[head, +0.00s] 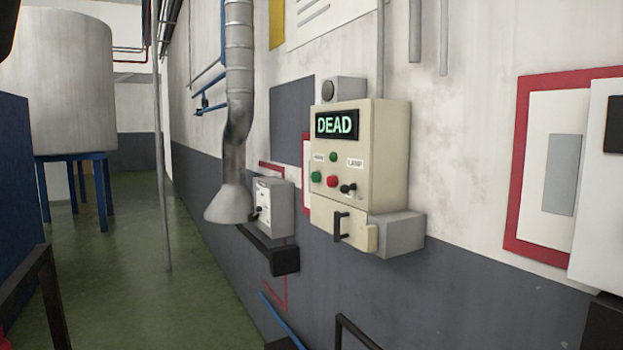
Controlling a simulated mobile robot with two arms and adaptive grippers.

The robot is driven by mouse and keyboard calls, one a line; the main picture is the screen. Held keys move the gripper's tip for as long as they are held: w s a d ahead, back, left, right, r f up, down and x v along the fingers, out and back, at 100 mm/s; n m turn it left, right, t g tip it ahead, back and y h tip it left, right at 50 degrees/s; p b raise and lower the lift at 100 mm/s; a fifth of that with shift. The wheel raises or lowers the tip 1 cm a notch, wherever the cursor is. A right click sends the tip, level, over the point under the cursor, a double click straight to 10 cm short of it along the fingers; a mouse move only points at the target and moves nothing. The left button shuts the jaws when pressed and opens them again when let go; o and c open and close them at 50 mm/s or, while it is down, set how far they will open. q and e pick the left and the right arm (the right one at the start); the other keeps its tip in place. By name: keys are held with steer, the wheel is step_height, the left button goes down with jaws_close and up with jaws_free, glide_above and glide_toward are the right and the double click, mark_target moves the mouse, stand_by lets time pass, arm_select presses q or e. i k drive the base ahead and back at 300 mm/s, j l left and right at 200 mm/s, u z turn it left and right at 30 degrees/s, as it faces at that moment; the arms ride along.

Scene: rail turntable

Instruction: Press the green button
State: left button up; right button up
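A cream control box (385,150) is fixed to the wall right of centre. Its dark display (336,124) reads "DEAD" in green letters. Below it are two small round green parts: an upper green one (333,157) and a lower green one (316,176). I cannot tell from here which are buttons and which are lamps. A red button (332,181) sits just right of the lower green one, and a black switch (348,188) is further right. Small labels on the panel are hard to read. Neither of my grippers is in view, and nothing covers the panel.
A grey switch box (272,207) hangs left of the control box, beside a metal duct with a flared end (229,204). A black handle (340,226) juts out under the panel. Dark rails stand low in front. The green floor (120,260) is open at left.

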mark_target(315, 177)
steer(key=i+j, duration=0.2)
steer(key=j, duration=0.2)
steer(key=i+j+z, duration=0.1)
steer(key=i+j, duration=0.15)
steer(key=j, duration=0.15)
steer(key=i+j, duration=0.2)
steer(key=j, duration=0.2)
steer(key=i+j+z, duration=0.1)
steer(key=j, duration=0.3)
steer(key=i+j, duration=0.25)
steer(key=j, duration=0.15)
steer(key=i+j+z, duration=0.1)
steer(key=j, duration=0.35)
steer(key=i+j, duration=0.25)
steer(key=j, duration=0.2)
steer(key=i+j+z, duration=0.1)
steer(key=j, duration=0.3)
steer(key=i, duration=0.1)
